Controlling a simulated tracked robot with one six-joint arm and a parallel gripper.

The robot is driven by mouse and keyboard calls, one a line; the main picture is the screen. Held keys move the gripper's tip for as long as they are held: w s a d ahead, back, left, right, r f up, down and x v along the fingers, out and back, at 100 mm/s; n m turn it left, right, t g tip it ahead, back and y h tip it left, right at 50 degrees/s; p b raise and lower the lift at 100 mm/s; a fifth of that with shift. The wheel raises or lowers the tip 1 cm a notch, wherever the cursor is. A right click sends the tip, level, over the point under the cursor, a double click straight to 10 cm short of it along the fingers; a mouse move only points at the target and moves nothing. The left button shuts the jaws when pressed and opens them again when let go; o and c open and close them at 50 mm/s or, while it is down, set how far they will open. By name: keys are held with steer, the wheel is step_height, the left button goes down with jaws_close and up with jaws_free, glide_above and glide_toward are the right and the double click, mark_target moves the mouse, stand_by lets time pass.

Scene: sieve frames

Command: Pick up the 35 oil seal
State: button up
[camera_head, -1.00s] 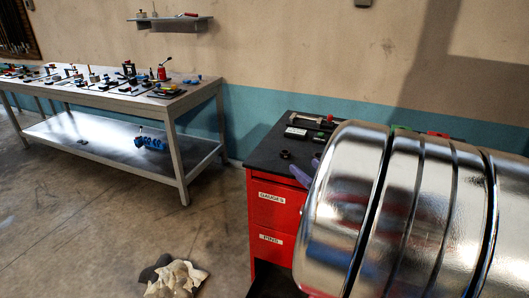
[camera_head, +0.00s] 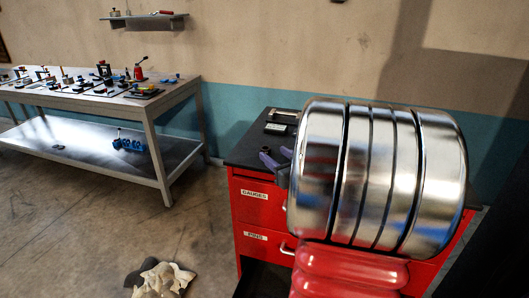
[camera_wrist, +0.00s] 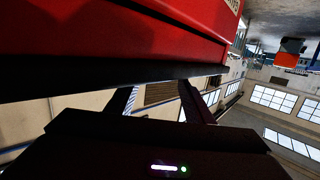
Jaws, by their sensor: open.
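A small dark ring-like part (camera_head: 265,149) lies on the black top of the red cabinet (camera_head: 258,193), just left of my arm. It may be an oil seal, but no size marking can be read. My gripper (camera_head: 276,158) has purple fingers, stands open and empty, and shows beside this part at the cabinet's edge. I cannot tell whether they touch. In the wrist view my gripper's fingers (camera_wrist: 158,92) are spread apart below the cabinet's dark edge, and no seal shows there. My shiny arm hides the right part of the cabinet top.
A small flat case (camera_head: 275,128) lies farther back on the cabinet top. The drawers read GAUGES and PINS. A workbench (camera_head: 150,98) with many small parts stands at the left. A crumpled cloth (camera_head: 163,278) lies on the floor. Open floor lies between bench and cabinet.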

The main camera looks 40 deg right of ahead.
mark_target(268, 150)
steer(key=shift+x, duration=1.9)
steer(key=shift+a, duration=0.1)
steer(key=shift+c, duration=0.2)
steer(key=c, duration=1.1)
